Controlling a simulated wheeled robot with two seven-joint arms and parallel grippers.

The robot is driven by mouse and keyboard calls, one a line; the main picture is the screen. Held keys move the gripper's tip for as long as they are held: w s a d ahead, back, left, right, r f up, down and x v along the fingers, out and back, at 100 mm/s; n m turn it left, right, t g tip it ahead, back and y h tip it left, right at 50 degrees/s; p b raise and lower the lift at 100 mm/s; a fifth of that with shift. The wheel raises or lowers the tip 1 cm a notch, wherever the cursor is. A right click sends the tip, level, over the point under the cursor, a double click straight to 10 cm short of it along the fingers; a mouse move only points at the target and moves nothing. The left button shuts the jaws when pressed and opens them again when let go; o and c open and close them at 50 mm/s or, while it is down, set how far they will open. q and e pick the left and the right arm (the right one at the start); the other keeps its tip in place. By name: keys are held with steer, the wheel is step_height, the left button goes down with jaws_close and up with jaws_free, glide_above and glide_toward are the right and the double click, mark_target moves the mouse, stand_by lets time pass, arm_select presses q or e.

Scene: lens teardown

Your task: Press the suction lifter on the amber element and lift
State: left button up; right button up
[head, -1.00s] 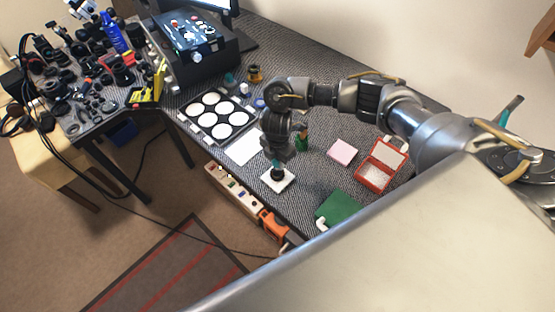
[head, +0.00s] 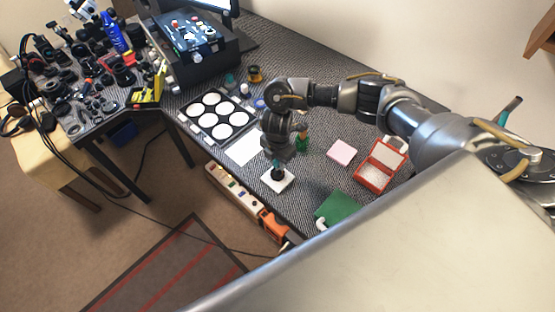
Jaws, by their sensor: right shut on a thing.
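My right gripper (head: 277,159) points down over a small white pad (head: 285,184) near the table's front edge. It is shut on the suction lifter (head: 278,174), a small dark piece that shows just below the fingers. The lifter's lower end is at the pad, and I cannot tell whether it touches anything there. I cannot make out the amber element; the lifter and gripper cover the middle of the pad. My left gripper is not in view.
A tray with white round wells (head: 190,123) and a white sheet (head: 243,148) lie to the left. A pink block (head: 342,152), an open red case (head: 369,178) and a green mat (head: 338,208) lie to the right. A small green bottle (head: 302,143) stands close behind the gripper.

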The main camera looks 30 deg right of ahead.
steer(key=shift+r+p, duration=3.75)
steer(key=shift+r, duration=0.2)
steer(key=shift+r+p, duration=0.75)
steer(key=shift+r, duration=0.65)
